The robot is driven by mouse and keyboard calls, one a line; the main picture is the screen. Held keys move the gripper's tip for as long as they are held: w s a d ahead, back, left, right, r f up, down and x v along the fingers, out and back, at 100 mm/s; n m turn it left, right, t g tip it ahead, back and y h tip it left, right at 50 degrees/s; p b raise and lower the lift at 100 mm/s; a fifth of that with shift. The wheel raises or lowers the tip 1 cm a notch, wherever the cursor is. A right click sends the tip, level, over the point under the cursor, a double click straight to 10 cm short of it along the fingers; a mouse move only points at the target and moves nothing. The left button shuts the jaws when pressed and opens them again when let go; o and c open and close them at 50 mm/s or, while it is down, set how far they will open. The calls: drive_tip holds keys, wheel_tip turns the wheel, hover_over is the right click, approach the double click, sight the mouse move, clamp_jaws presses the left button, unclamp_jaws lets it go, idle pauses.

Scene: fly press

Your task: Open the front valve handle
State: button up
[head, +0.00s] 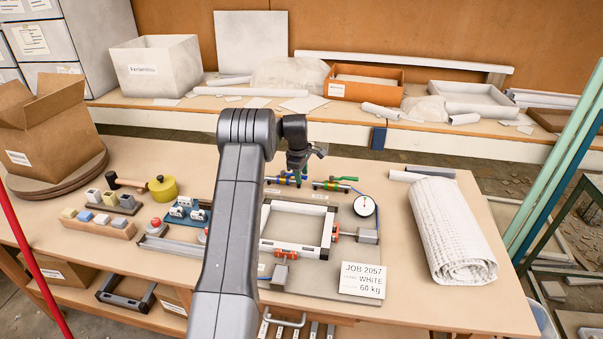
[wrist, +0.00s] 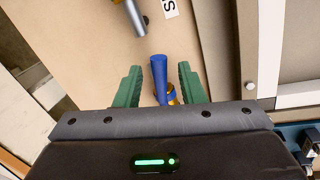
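My gripper (wrist: 160,86) is open in the wrist view, with one green finger on each side of a blue valve handle (wrist: 158,80). A gap shows between the handle and each finger. A brass-coloured part (wrist: 172,95) shows at the handle's near end, partly hidden by the gripper body. In the head view my gripper (head: 299,178) points down over the valves at the back of the fixture. A valve with a green handle (head: 343,179) lies just right of it. The blue-handled valve (head: 272,180) is partly hidden behind my arm and gripper.
A round gauge (head: 364,206) stands right of the valves. A pale rectangular frame (head: 328,230) lies in front of them. A rolled white sheet (head: 450,230) lies at the right. A silver rod (wrist: 135,18) shows beyond the handle in the wrist view.

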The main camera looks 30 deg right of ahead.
clamp_jaws()
drive_tip(key=shift+d, duration=0.1)
drive_tip(key=shift+w+d+r+n, duration=0.1)
drive_tip(key=shift+w+d+n, duration=0.3)
drive_tip(key=shift+n, duration=0.4)
drive_tip(key=shift+w+d+n, duration=0.3)
drive_tip(key=shift+d+n, duration=0.05)
drive_tip(key=shift+n, duration=0.45)
unclamp_jaws()
